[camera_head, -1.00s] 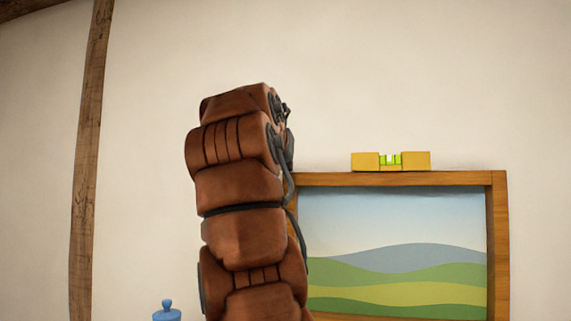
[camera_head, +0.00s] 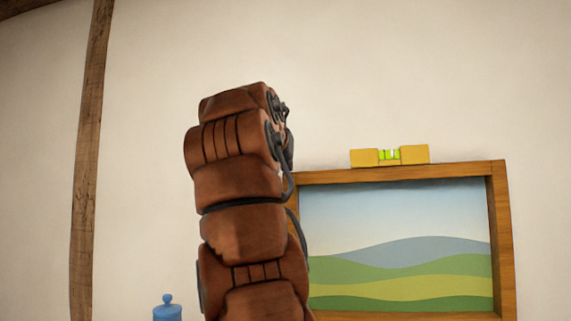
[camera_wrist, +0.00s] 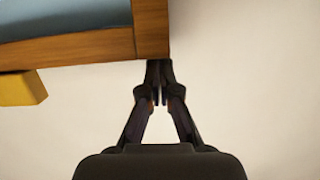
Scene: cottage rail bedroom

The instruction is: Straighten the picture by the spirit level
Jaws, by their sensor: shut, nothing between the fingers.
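The picture (camera_head: 400,250), a hill landscape in a wooden frame, hangs on the wall at the right of the head view. Its top edge slopes up to the right. The yellow spirit level (camera_head: 365,158) sits on that edge with the same slope; its green vial is too small to read surely. The wrist view shows a frame corner (camera_wrist: 150,30) and an end of the level (camera_wrist: 22,88) upside down. My gripper (camera_wrist: 159,68) is shut and empty, fingertips at the frame's edge by this corner; contact is unclear. My arm hides the gripper and the frame's left side in the head view.
A wooden post (camera_head: 86,160) runs up the wall at the left. A blue knobbed lid (camera_head: 167,308) shows at the bottom, left of my arm. The wall above and around the picture is bare.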

